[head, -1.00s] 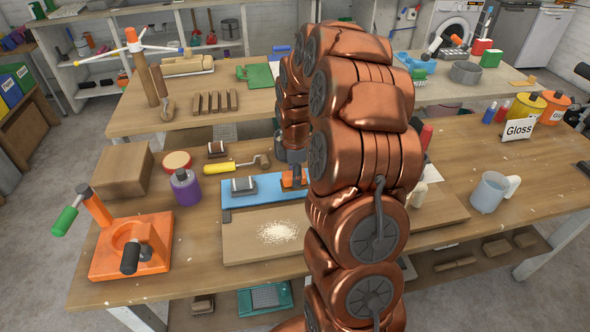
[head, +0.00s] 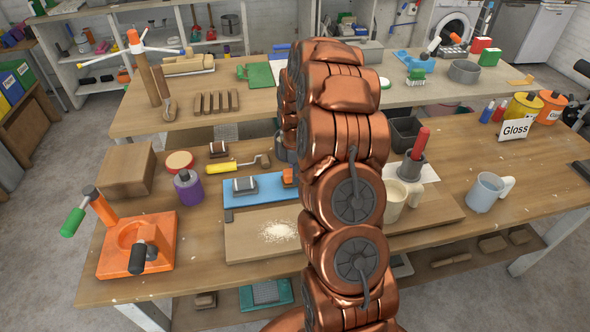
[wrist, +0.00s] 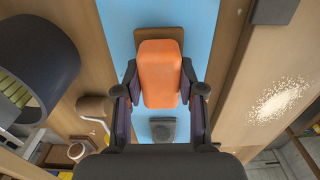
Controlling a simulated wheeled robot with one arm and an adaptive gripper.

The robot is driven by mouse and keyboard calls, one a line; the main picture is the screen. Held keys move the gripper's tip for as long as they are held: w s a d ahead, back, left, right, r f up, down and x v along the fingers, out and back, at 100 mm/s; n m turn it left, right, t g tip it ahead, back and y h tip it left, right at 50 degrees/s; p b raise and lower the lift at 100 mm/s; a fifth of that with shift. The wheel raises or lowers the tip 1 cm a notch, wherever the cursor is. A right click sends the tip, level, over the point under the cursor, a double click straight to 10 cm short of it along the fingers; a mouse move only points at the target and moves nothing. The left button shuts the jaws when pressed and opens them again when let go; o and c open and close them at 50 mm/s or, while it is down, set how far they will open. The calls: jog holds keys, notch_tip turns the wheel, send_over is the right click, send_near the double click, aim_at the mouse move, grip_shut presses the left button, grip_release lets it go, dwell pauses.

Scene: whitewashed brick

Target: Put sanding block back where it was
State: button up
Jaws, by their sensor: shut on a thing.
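The sanding block has an orange top (wrist: 161,75) and a brown base that shows at its far end. In the wrist view my gripper (wrist: 160,84) is shut on its orange top, one finger on each side. The block is over the blue mat (wrist: 207,20); I cannot tell whether it touches it. In the head view only a sliver of the orange block (head: 288,176) shows at the right of the blue mat (head: 270,192); my arm hides the gripper and the rest. A grey-topped block (head: 245,185) sits on the mat to its left.
A wooden board (head: 245,245) with pale dust lies in front of the mat. A yellow-handled roller (head: 235,166) lies behind it.

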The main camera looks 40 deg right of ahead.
jog(key=shift+f, duration=0.35)
jog(key=o, duration=1.1)
jog(key=shift+r, duration=0.1)
jog(key=shift+r, duration=0.1)
notch_tip(320, 180, up, 11)
jog(key=b, duration=0.3)
jog(key=shift+a+r, duration=0.1)
jog(key=shift+r, duration=0.5)
jog(key=s+a+r+m, duration=0.3)
jog(key=s+a, duration=0.4)
jog(key=a, duration=0.2)
jog(key=s+a+r+m, duration=0.3)
jog(key=s+a, duration=0.4)
jog(key=a, duration=0.2)
jog(key=s+a+m+g, duration=0.1)
jog(key=s+a+m, duration=0.2)
jog(key=s, duration=0.6)
jog(key=s+a+f+m, duration=0.1)
jog(key=s+a+m, duration=0.2)
jog(key=s, duration=0.7)
jog(key=shift+a+f+m+g, duration=0.25)
jog(key=shift+a+m+g, duration=0.15)
jog(key=shift+a, duration=0.15)
